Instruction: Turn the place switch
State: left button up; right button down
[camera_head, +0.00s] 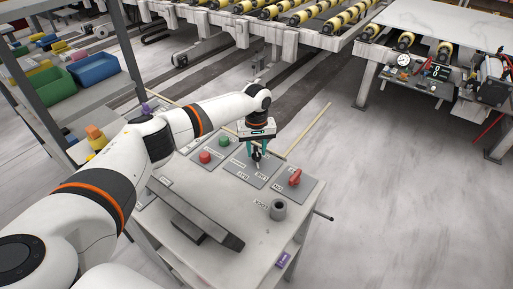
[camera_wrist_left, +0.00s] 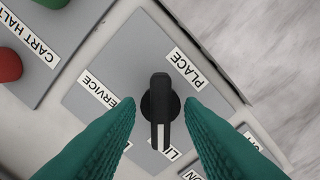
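A black rotary switch (camera_wrist_left: 160,100) sits on a grey square plate (camera_wrist_left: 120,62) with the labels PLACE, SERVICE and a third, partly covered one starting "LI". Its white pointer line aims down in the left wrist view, at the covered label. In the head view the switch (camera_head: 257,156) is mostly hidden by my gripper on the cart top. My left gripper (camera_wrist_left: 160,110) is open, with one teal finger on each side of the knob and a gap to it visible on both sides. In the head view the left gripper (camera_head: 257,151) points down over the plate. My right gripper is not seen.
A red button (camera_head: 205,157) and green button (camera_head: 223,141) sit left of the plate, a red rotary switch (camera_head: 295,177) right. Open floor lies right.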

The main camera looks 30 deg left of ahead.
pick_arm(q)
jog(key=shift+c, duration=0.7)
grip_shut()
